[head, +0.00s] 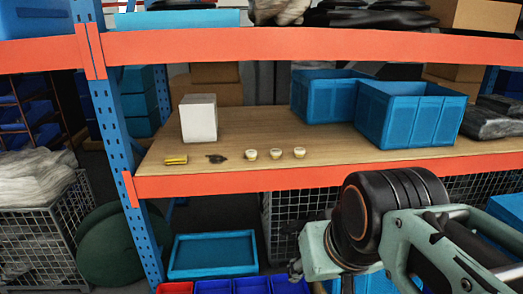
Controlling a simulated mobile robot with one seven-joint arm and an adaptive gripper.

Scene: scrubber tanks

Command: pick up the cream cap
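Three small cream round pieces that look like caps stand in a row near the front edge of the wooden shelf: a left cream cap (251,154), a middle cream cap (276,153) and a right cream cap (299,152). They stand apart from each other, and I cannot tell them apart by kind at this size. My arm fills the lower right of the head view, below and in front of the shelf, well apart from the caps. I cannot make out my gripper's fingers in this view.
On the wooden shelf (240,130) are a dark small part (216,158), a yellow block (176,160), a white box (199,118) and blue bins (405,115). An orange beam (230,181) edges the shelf; another orange beam (270,43) crosses above. A blue post (120,140) stands left.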

